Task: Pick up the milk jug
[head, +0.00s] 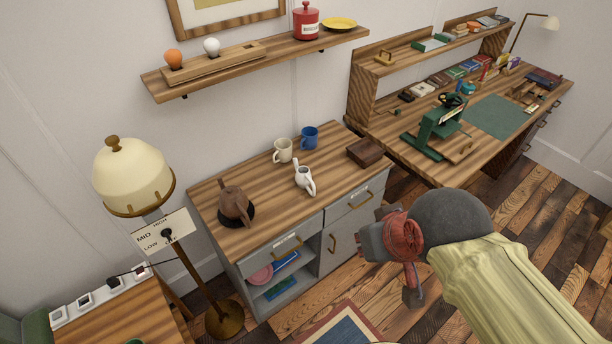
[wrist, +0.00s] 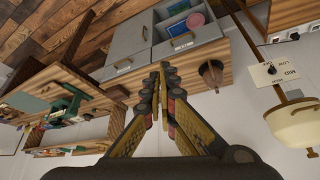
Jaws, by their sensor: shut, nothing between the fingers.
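The milk jug appears to be the small white jug (head: 304,179) with a spout and handle, standing on the wooden top of the grey cabinet (head: 262,188) in the head view. My gripper (head: 364,241) is in front of the cabinet, to the right of and below the jug in the picture, apart from it. In the wrist view my gripper (wrist: 162,68) has its fingertips together with nothing between them. I cannot make out the jug in that view; the fingers may hide it.
A brown teapot (head: 235,204) stands left of the jug on a dark round base. A cream mug (head: 283,151) and blue mug (head: 309,138) stand behind it; a brown box (head: 365,152) lies to the right. A lamp (head: 134,180) stands left of the cabinet.

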